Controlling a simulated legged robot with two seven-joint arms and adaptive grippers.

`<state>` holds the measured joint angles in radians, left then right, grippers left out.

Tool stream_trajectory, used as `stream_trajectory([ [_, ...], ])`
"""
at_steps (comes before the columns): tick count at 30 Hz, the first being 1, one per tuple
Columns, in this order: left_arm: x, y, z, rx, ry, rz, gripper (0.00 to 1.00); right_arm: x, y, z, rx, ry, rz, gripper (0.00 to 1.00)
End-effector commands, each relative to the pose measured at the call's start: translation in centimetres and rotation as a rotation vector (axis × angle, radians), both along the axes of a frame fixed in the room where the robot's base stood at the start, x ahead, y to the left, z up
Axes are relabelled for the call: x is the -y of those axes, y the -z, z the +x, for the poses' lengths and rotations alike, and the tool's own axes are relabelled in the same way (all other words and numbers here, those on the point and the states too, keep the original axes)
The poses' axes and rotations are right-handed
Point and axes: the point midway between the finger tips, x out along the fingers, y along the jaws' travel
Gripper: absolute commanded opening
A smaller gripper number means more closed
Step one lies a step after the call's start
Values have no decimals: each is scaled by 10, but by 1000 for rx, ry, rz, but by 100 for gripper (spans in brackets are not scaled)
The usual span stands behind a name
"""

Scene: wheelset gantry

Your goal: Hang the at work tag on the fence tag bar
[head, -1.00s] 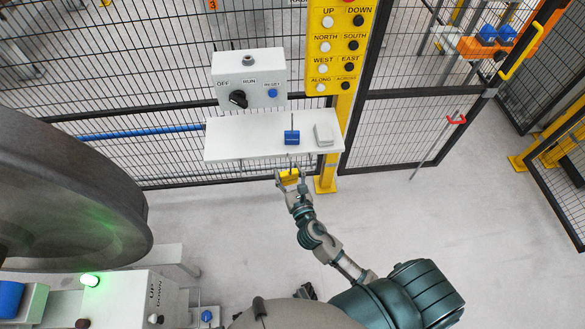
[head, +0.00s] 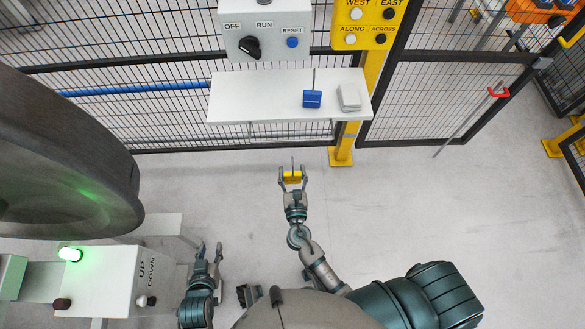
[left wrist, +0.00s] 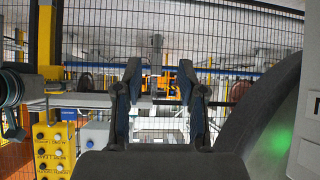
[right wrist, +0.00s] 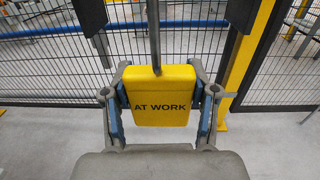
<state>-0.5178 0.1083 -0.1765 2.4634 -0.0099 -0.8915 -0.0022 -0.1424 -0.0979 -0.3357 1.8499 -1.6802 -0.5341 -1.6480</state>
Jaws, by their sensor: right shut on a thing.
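The yellow at work tag (head: 292,178) is held upright in my right gripper (head: 292,172), in front of and below the white shelf on the fence. In the right wrist view the tag (right wrist: 160,97) reads "AT WORK", with a thin grey stem rising from its top and a finger on each side. My left gripper (head: 209,250) is open and empty, low in the head view beside the white control box. Its two fingers stand apart in the left wrist view (left wrist: 160,80). A blue bar (head: 130,89) runs along the fence; I cannot tell if it is the tag bar.
The white shelf (head: 240,99) carries a blue tag (head: 312,99) with a stem and a grey block (head: 349,97). A switch box (head: 265,30) and yellow button panel (head: 371,22) are above. The large wheel (head: 60,160) is left. Floor around my right gripper is clear.

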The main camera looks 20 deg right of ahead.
Motion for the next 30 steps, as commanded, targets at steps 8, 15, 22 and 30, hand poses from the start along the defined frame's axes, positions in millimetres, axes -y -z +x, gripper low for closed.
stream_trajectory([
  [8, -2, 0, 0, 0, 0, -2, 40, 4, -3, 22, 3, 1, -2, 23],
  [15, -2, 1, 2, 7, -1, -4, 40, 9, -2, 42, 1, 0, -2, 23],
  [22, 0, -1, 5, 29, 1, -9, 40, 16, -1, 61, 2, 0, -1, 23],
  [30, 3, -5, 10, 70, 2, -24, 40, 22, -2, 84, 2, 0, -1, 23],
])
